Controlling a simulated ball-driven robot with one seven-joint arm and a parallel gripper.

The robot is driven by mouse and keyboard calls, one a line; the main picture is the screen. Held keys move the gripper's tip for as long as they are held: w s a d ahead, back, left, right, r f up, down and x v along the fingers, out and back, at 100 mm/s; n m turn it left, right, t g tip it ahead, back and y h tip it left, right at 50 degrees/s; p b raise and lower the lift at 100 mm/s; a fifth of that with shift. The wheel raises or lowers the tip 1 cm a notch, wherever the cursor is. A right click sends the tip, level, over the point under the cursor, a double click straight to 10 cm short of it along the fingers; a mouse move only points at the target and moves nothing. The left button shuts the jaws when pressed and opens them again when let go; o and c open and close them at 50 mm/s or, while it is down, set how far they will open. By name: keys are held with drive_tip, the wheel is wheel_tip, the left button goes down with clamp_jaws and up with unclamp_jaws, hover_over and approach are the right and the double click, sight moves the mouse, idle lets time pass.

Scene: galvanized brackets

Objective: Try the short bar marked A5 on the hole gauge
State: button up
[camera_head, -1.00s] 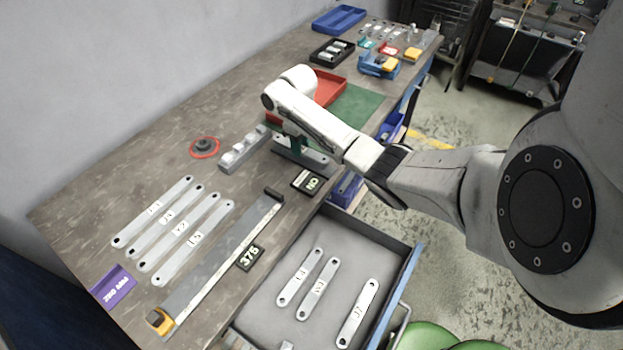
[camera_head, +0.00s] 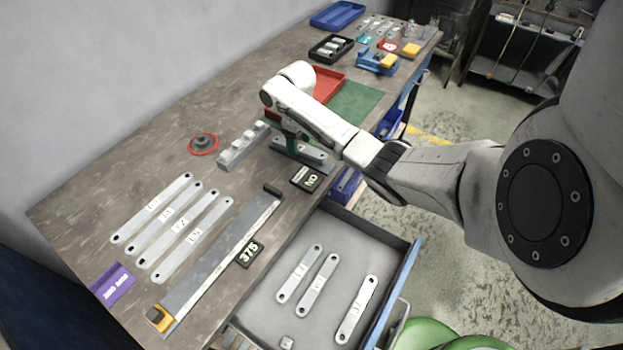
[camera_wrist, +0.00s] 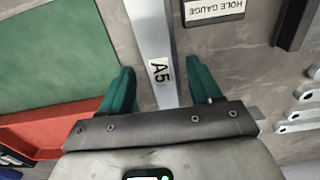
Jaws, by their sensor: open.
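The short bar marked A5 (camera_wrist: 160,72) shows in the wrist view as a pale grey strip running from the top edge down between my fingers. My gripper (camera_wrist: 160,90) is open, with one green finger on each side of the bar and gaps between. A white HOLE GAUGE label (camera_wrist: 213,10) lies close to the bar. The bar's near end is hidden by my gripper.
A stepped grey block (camera_head: 243,145) stands left of my gripper. A long gauge (camera_head: 222,258) with a 375 sign (camera_head: 249,253) and several long bars lie further left. An open drawer (camera_head: 279,315) holds 3 bars. A red tray (camera_head: 329,83) and green mat (camera_head: 356,103) lie beyond.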

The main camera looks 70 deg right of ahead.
drive_tip(key=shift+r, duration=0.1)
wheel_tip(320, 180, up, 11)
drive_tip(key=b, duration=0.1)
drive_tip(key=shift+f, duration=0.2)
idle(0.7)
